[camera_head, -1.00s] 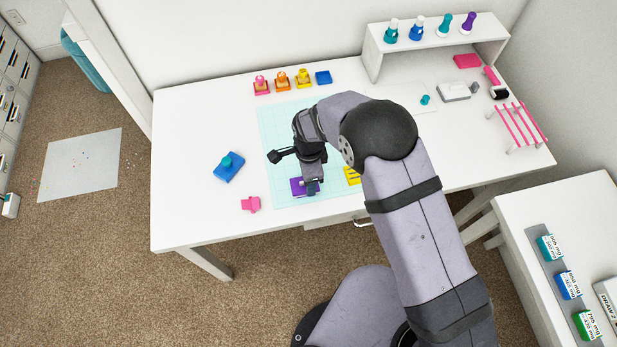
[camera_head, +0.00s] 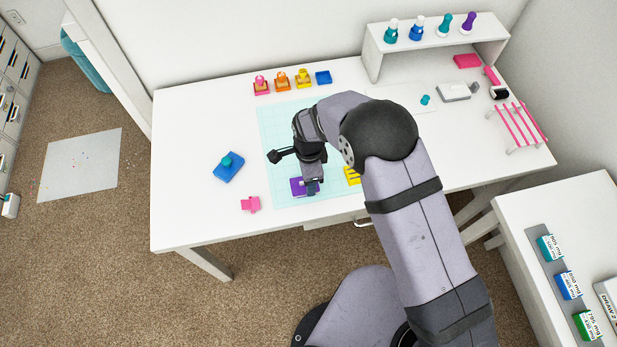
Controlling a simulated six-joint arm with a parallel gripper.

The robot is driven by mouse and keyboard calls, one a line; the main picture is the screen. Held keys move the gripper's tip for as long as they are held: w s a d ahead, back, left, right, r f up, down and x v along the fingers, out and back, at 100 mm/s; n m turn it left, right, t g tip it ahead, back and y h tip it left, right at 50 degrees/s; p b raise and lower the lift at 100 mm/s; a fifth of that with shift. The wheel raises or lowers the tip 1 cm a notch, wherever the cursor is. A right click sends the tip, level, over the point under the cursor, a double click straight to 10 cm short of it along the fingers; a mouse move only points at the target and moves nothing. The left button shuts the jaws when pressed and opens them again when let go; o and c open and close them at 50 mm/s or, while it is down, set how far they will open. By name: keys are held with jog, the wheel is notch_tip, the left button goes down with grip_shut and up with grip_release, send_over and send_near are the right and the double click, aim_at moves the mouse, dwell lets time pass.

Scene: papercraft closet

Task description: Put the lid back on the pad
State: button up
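A flat purple block (camera_head: 298,188) lies at the front edge of the light teal grid mat (camera_head: 285,120). My gripper (camera_head: 312,187) points down at the right part of this block and partly hides it. I cannot tell whether the fingers touch or hold it. A yellow piece with dark stripes (camera_head: 352,176) lies to the right, partly behind my arm. A blue block with a teal knob (camera_head: 229,167) sits left of the mat. I cannot tell for sure which piece is the pad and which the lid.
At the back stand pink (camera_head: 261,87), orange (camera_head: 282,85) and yellow (camera_head: 303,79) blocks with knobs, and a flat blue block (camera_head: 323,77). A pink piece (camera_head: 250,204) lies near the front edge. A white shelf (camera_head: 440,44) with bottles and a pink rack (camera_head: 518,125) are on the right.

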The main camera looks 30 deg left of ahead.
jog(key=shift+f+b, duration=0.35)
dwell(0.9)
dwell(0.3)
jog(key=o, duration=1.6)
jog(key=shift+r, duration=0.15)
jog(key=shift+r+p, duration=2)
jog(key=shift+r, duration=0.9)
grip_shut()
jog(key=shift+f+b, duration=0.3)
jog(key=shift+f, duration=0.1)
